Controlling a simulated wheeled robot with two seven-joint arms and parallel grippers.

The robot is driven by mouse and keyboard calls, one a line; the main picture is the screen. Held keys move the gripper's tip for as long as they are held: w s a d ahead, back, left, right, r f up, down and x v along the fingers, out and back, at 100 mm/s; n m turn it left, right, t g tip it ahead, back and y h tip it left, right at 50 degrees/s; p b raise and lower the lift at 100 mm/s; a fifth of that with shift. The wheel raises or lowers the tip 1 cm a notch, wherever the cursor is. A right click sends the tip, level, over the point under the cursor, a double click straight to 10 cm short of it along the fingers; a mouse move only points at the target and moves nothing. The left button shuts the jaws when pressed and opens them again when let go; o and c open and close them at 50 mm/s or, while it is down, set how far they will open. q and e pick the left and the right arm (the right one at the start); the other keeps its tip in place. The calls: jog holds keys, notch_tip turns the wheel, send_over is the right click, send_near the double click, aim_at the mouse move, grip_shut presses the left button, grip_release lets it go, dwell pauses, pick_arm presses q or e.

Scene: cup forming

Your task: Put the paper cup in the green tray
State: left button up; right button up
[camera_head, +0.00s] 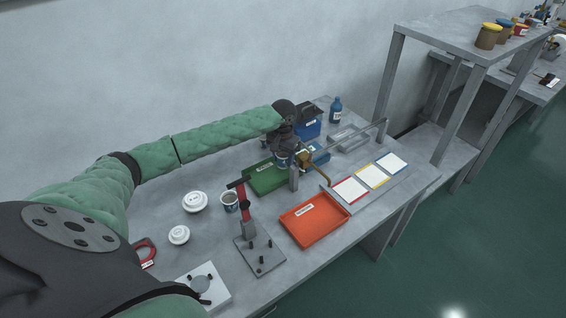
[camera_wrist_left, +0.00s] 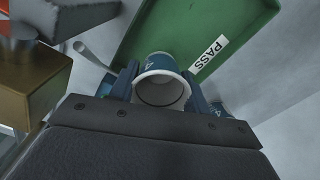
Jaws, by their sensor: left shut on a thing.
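My left gripper (camera_head: 286,160) is at the far side of the green tray (camera_head: 262,183), seen in the head view. It is shut on a paper cup (camera_wrist_left: 161,82), white-rimmed with a dark blue side, which sits between the two fingers in the left wrist view. The cup's open mouth faces the wrist camera. The green tray with its PASS label also fills the top of the wrist view (camera_wrist_left: 160,35), beyond the cup. I cannot tell whether the cup touches the tray. My right gripper is not in view.
A second cup (camera_head: 229,201) stands left of the green tray, near a red-handled press (camera_head: 244,200). White lids (camera_head: 194,202) lie further left. An orange tray (camera_head: 315,219) is in front. A brass-coloured curved part (camera_head: 317,166) and a blue bin (camera_head: 308,127) are close to the gripper.

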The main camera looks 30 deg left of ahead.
aim_at(283, 164)
pick_arm(q)
jog(key=shift+f+p, duration=0.3)
jog(key=shift+f, duration=1.15)
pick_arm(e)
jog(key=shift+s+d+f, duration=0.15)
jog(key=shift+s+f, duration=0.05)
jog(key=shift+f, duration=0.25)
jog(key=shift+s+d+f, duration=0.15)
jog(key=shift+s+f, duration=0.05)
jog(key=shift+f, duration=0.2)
pick_arm(q)
jog(key=o, duration=0.9)
jog(key=shift+f, duration=0.1)
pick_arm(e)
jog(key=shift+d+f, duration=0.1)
pick_arm(q)
jog(key=shift+o, duration=0.2)
jog(key=shift+r, duration=0.35)
notch_tip(283, 164, up, 12)
jog(key=b, duration=0.3)
jog(key=shift+f, duration=0.2)
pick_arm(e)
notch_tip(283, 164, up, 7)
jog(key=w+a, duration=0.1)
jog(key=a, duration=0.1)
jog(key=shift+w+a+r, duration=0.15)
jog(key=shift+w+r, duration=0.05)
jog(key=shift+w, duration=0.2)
